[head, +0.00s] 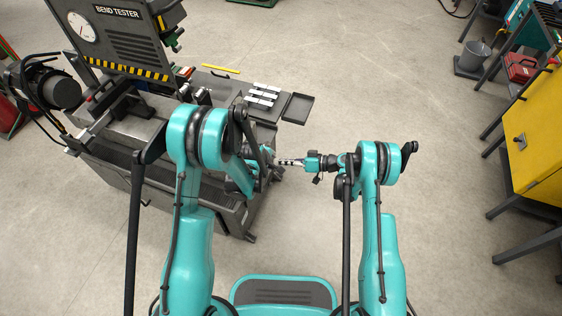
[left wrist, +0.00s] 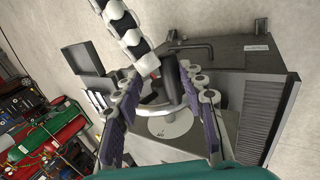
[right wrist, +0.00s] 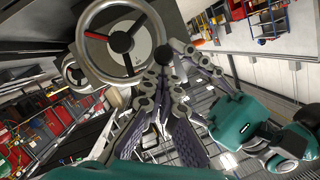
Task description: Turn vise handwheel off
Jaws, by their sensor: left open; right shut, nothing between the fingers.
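The vise handwheel (right wrist: 84,40) fills the upper left of the right wrist view, with a silver rim, dark spokes with a red mark and a dark knob (right wrist: 165,54). My right gripper (right wrist: 162,68) is shut and empty, its fingertips close beside the knob; touching is unclear. It also shows in the head view (head: 290,162). My left gripper (left wrist: 163,80) is open, with its fingers on either side of a curved silver rim (left wrist: 153,110) in the left wrist view. The left arm hides the left gripper and the handwheel in the head view.
The grey bend tester (head: 120,45) stands at the left, with a dial. A side shelf holds pale bars (head: 263,94) and a dark tray (head: 297,108). A yellow cabinet (head: 540,140) and a bucket (head: 473,58) stand at the right. The floor between is clear.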

